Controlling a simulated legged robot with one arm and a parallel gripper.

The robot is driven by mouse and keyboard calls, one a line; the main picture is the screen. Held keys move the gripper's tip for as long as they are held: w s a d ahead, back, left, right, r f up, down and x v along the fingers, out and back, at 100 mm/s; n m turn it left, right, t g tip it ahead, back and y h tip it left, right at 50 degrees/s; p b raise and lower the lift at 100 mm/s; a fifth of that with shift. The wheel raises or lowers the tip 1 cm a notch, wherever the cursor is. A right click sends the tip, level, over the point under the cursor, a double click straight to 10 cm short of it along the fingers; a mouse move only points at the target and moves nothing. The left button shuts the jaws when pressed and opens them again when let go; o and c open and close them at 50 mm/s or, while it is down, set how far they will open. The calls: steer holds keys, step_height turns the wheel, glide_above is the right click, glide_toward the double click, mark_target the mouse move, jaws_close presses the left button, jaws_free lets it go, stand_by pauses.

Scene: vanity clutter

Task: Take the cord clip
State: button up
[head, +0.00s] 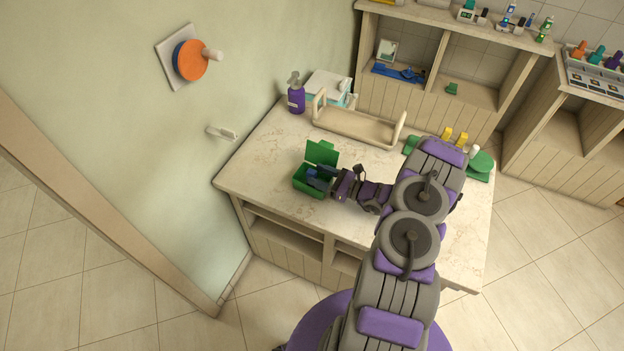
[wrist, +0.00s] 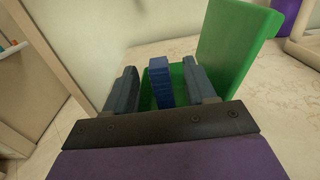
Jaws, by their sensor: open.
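A small green box (head: 308,188) with its lid (head: 321,152) standing open sits near the left end of the counter. In the wrist view, a blue ridged piece, which looks like the cord clip (wrist: 160,84), stands within the green box (wrist: 178,78). My gripper (head: 320,177) reaches into the box from the right. Its two fingers (wrist: 161,74) are open, one on each side of the blue piece, with gaps between. The lower part of the blue piece is hidden behind the gripper's dark crossbar.
The raised lid (wrist: 235,45) stands close to the right finger. A beige tray with upright handles (head: 355,127), a purple pump bottle (head: 296,96) and a tissue box (head: 328,86) stand behind. Green items (head: 480,165) lie at right. The counter's front left (head: 250,165) is clear.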

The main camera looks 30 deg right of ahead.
steer(key=shift+x, duration=0.85)
jaws_close()
